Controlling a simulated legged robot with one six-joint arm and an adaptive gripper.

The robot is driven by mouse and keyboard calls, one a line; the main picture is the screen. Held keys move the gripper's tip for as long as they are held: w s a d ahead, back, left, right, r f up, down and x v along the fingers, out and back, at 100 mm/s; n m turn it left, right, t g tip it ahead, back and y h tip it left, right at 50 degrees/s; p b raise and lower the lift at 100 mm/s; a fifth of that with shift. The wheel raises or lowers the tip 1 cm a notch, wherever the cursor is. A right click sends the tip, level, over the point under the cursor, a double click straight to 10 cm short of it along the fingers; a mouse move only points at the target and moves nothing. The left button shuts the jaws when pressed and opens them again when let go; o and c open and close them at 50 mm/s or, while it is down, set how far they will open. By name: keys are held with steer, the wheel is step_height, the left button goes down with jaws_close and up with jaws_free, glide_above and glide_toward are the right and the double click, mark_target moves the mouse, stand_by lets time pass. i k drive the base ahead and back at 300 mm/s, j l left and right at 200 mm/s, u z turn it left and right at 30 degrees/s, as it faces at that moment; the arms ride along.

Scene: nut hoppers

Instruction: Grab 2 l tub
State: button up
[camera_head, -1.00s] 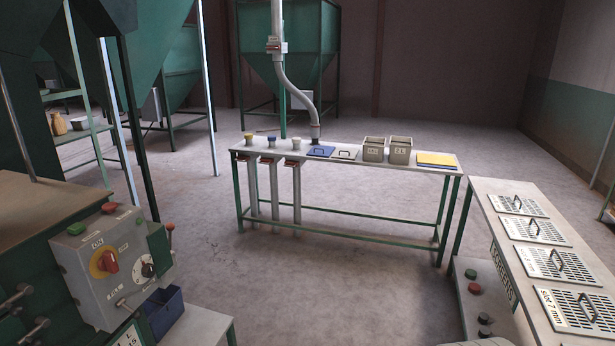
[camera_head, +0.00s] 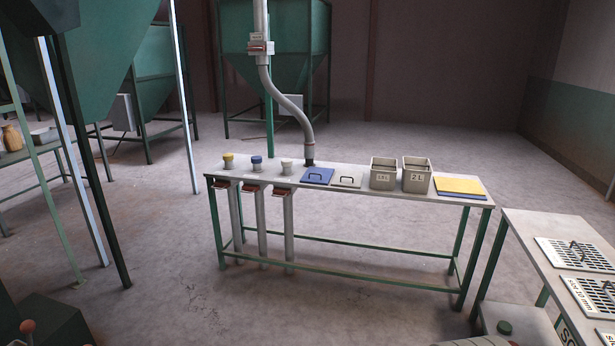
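The 2 l tub (camera_head: 417,180) is an open grey-beige box marked "2 L". It stands upright on the grey bench (camera_head: 340,192) with green legs, right of the middle of the view. A similar tub (camera_head: 383,179), whose label looks like "1.5 L", stands just to its left. A yellow and blue flat stack (camera_head: 460,187) lies to its right. My gripper is not in view.
A blue lid (camera_head: 318,176) and a pale lid (camera_head: 347,179) with handles lie left of the tubs, near a hanging pipe (camera_head: 308,140). Another bench with slotted plates (camera_head: 575,254) stands at right. Floor before the main bench is clear.

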mark_target(416, 178)
steer(key=i+z, duration=0.2)
steer(key=i, duration=0.2)
steer(key=i+j+z, duration=0.25)
steer(key=i, duration=0.15)
steer(key=i+j+z, duration=0.2)
steer(key=i, duration=2.9)
steer(key=l+z, duration=0.05)
steer(key=l, duration=0.1)
